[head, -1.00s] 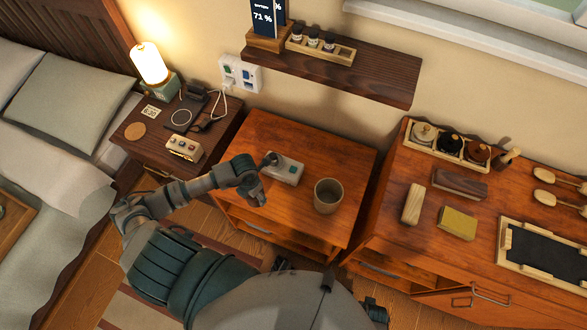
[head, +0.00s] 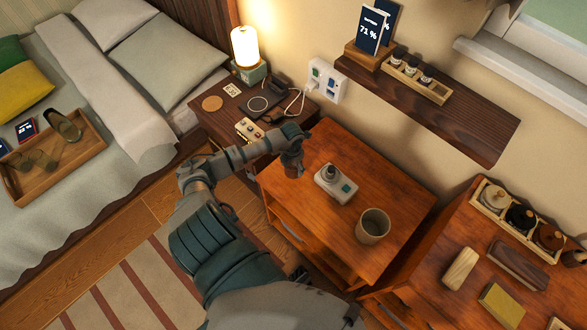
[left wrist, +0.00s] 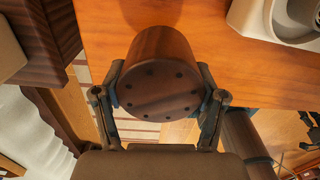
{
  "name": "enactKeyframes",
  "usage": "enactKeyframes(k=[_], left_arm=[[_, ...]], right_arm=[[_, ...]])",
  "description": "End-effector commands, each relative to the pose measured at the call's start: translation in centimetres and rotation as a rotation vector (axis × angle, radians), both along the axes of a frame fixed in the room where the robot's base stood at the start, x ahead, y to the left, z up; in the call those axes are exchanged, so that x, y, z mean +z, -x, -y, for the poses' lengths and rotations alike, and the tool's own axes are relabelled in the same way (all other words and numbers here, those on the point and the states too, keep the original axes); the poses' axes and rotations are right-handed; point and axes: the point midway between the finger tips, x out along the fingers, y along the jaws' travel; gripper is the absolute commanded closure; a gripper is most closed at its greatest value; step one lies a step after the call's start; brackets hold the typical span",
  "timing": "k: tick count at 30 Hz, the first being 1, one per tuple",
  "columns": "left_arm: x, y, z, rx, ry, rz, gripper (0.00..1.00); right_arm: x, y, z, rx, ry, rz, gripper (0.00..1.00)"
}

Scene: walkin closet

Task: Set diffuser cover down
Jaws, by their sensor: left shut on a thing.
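My left gripper (head: 291,160) is shut on the diffuser cover, a dark brown wooden cylinder (left wrist: 160,75) with small holes in its end face. In the left wrist view the two fingers (left wrist: 160,100) hold it from both sides.
A beige cup (head: 372,227) stands right of the diffuser base. A dark nightstand (head: 222,127) with a lamp (head: 245,46) and small items lies behind left. A wall shelf (head: 470,115) hangs behind. Bare cabinet top lies around the base.

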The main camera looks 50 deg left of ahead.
Motion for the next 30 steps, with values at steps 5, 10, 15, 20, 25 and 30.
enactKeyframes(k=[5,10,15,20,25,30], left_arm=[[-0.3,-1.0,-1.0,-0.001,0.001,-0.002,0.65],[-2.4,-0.9,-0.9,-0.001,0.003,-0.004,0.65],[-3.7,-1.0,-1.1,-0.002,0.000,-0.001,0.64],[-3.7,-1.0,-1.1,-0.002,0.000,-0.001,0.65],[-3.8,-1.0,-1.1,-0.002,0.000,-0.001,0.07],[-3.8,-1.0,-1.0,-0.002,0.000,-0.001,0.04]], right_arm=[[0.5,-0.3,0.0,-0.001,-0.001,0.003,0.60],[1.1,-0.5,0.0,-0.002,-0.001,0.005,0.60],[1.8,-0.8,0.0,-0.002,-0.001,0.007,0.60],[1.7,-0.8,-0.1,-0.002,0.001,0.005,0.60],[2.0,-0.9,-0.1,-0.002,0.000,0.007,0.60],[1.9,-0.9,-0.1,-0.002,0.001,0.006,0.60]])
